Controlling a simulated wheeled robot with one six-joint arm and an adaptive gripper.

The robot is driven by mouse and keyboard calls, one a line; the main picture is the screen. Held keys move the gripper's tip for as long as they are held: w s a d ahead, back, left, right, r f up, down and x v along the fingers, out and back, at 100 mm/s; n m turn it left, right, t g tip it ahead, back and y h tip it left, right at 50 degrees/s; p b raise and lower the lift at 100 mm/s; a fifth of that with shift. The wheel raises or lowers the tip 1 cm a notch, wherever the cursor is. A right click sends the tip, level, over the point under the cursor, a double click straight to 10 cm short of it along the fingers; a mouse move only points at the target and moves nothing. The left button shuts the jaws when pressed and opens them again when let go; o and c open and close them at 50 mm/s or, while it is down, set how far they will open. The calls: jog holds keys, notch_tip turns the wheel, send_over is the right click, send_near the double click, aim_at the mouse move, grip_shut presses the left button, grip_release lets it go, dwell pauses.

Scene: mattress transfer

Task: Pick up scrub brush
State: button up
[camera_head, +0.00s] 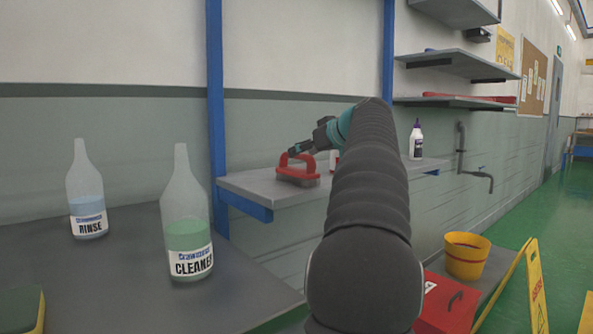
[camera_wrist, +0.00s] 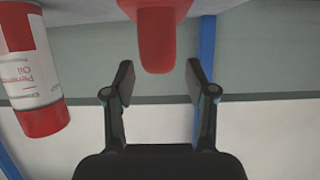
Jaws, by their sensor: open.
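The scrub brush (camera_head: 297,172) has a red handle and grey bristles. It rests on the grey wall shelf (camera_head: 257,186) in the head view. In the wrist view its red handle (camera_wrist: 158,40) hangs in from the top edge, between and just beyond my fingertips. My gripper (camera_wrist: 160,75) is open, with one finger on each side of the handle's line and gaps on both sides. In the head view my gripper (camera_head: 297,150) is at the top of the brush handle. The bristles are out of the wrist view.
A red and white can (camera_wrist: 32,70) stands close beside my gripper in the wrist view. A white bottle (camera_head: 416,142) is farther right on the shelf. The rinse bottle (camera_head: 87,190) and cleaner bottle (camera_head: 187,220) stand on the near counter. A blue post (camera_head: 215,100) rises behind.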

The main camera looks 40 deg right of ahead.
jog(key=x, duration=0.4)
jog(key=shift+w+f, duration=0.1)
jog(key=shift+f, duration=0.2)
grip_shut()
jog(key=shift+r, duration=0.2)
notch_tip(320, 180, up, 7)
jog(key=p, duration=0.2)
jog(key=shift+r+p, duration=0.25)
jog(key=shift+p, duration=0.1)
jog(key=shift+r, duration=1.05)
